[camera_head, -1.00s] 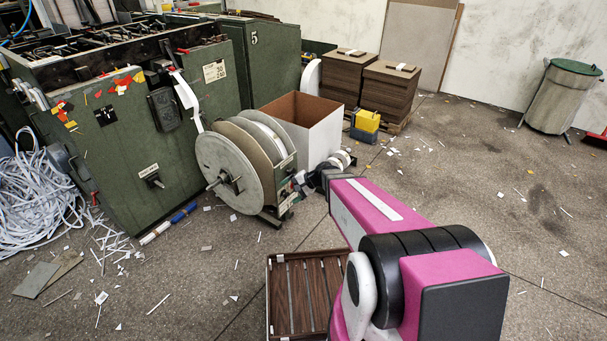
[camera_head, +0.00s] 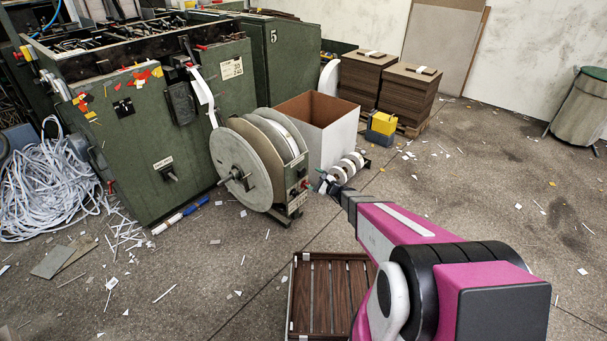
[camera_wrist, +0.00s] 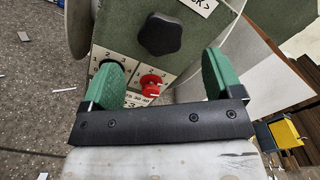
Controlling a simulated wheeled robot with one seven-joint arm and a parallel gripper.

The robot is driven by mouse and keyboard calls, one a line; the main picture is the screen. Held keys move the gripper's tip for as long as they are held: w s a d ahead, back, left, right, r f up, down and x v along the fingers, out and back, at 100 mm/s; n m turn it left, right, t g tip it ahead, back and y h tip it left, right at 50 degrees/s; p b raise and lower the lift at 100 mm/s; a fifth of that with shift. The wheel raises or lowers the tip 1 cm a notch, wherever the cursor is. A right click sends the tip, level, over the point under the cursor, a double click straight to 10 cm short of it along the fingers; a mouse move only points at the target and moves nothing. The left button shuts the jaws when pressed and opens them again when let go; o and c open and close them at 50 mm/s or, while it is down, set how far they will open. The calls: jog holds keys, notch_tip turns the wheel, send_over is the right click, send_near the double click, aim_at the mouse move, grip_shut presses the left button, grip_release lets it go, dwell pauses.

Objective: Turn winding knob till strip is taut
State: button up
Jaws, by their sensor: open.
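The winding reel (camera_head: 232,168) stands on the floor in front of the green machine. A white strip (camera_head: 202,90) runs down from the machine to the reel's top; I cannot tell how tight it is. My gripper (camera_head: 322,184) is just right of the reel's control panel (camera_head: 297,188). In the wrist view, my gripper (camera_wrist: 161,62) is open and empty, its green fingers spread in front of the panel. A black lobed knob (camera_wrist: 160,35) shows above and between the fingertips, apart from them. A red knob (camera_wrist: 150,83) is below it. The left finger partly covers a black dial.
A white open box (camera_head: 335,135) stands behind the reel, with small rolls (camera_head: 347,168) beside it. A slatted brown tray (camera_head: 330,295) lies on the floor below my arm. Yellow and dark crates (camera_head: 383,124) and board stacks stand behind. Paper scraps litter the otherwise open floor.

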aim_at(303, 173)
jog(key=x, duration=0.7)
jog(key=shift+w+a, duration=0.2)
jog(key=shift+a, duration=0.05)
jog(key=c, duration=0.9)
